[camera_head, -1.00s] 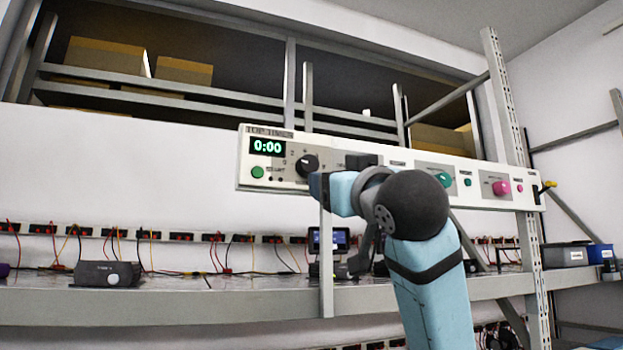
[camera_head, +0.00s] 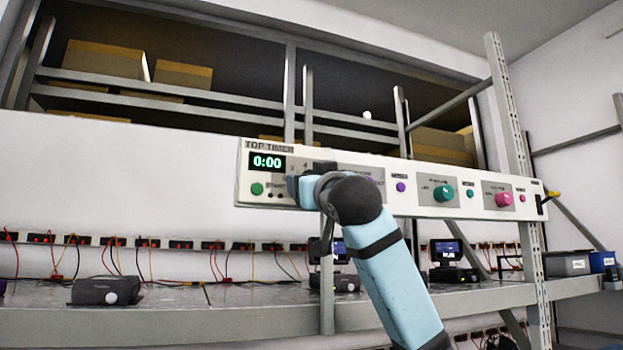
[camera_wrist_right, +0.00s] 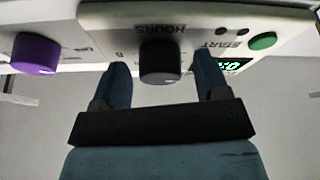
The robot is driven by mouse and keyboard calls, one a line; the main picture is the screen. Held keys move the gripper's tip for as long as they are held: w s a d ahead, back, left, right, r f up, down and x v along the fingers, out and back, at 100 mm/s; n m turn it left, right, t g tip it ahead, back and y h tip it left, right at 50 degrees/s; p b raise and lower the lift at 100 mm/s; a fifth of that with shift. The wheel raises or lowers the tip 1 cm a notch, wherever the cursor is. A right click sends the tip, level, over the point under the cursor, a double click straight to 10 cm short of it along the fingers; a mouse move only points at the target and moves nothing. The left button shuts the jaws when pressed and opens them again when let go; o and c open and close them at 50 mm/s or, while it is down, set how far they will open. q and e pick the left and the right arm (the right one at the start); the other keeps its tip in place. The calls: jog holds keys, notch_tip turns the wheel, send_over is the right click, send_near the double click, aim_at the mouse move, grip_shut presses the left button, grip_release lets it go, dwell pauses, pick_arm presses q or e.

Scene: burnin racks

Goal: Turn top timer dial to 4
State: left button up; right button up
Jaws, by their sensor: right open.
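The top timer panel (camera_head: 243,185) is at the left end of a long white control strip, and its green display (camera_head: 267,162) reads 0:00. My right gripper (camera_head: 303,188) is in front of it and hides the dial in the head view. In the right wrist view the black timer dial (camera_wrist_right: 160,62), labelled HOURS, shows upside down between the two open fingers of my right gripper (camera_wrist_right: 163,72). A gap shows on each side of the dial. The number it points to cannot be read. My left gripper is not in view.
A green start button (camera_head: 257,189) is left of the gripper. A purple knob (camera_wrist_right: 35,53), a teal knob (camera_head: 443,193) and a pink knob (camera_head: 503,199) sit along the strip. A shelf (camera_head: 200,302) with devices and wires runs below.

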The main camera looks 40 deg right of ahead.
jog(key=c, duration=0.9)
jog(key=shift+m, duration=0.3)
jog(key=m+g+h, duration=0.2)
jog(key=m, duration=0.4)
jog(key=m+g+h, duration=0.2)
jog(key=m, duration=0.5)
jog(key=m+g+h, duration=0.2)
jog(key=m, duration=0.5)
jog(key=shift+w+a+r+h, duration=0.15)
jog(key=shift+a+r+h, duration=0.1)
jog(key=shift+a+h, duration=0.15)
